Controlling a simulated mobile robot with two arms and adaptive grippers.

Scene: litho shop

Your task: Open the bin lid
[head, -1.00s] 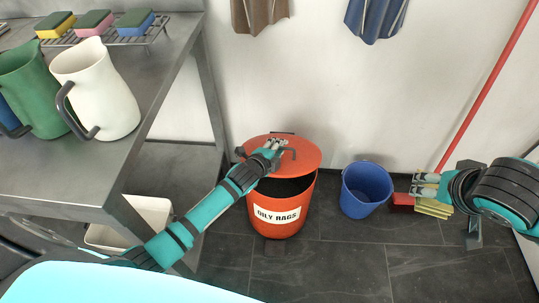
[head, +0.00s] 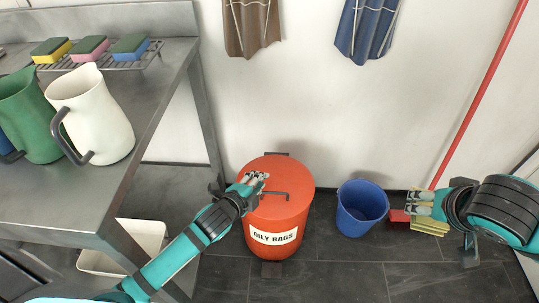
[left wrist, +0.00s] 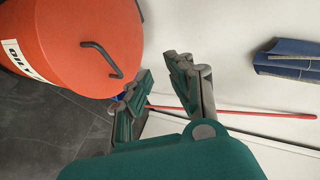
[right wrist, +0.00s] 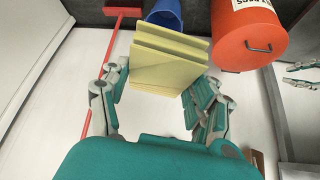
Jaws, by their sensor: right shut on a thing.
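The orange-red bin (head: 272,215) stands on the floor with its label "OILY RAGS" facing me. Its round lid (head: 285,170) lies down over the rim, with no dark gap showing. The lid has a dark bar handle (left wrist: 102,58). My left gripper (head: 256,180) is over the lid's left part in the head view, near the handle. In the left wrist view its fingers (left wrist: 163,88) are apart with nothing between them, and the handle is outside them. My right gripper (head: 422,204) is shut on a pale yellow layered stack (right wrist: 170,58), right of the blue bucket.
A blue bucket (head: 361,207) stands right of the bin. A red broom (head: 480,95) leans on the wall behind my right gripper. A metal table (head: 150,95) with jugs and sponges is at left. A white tub (head: 150,235) is below it.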

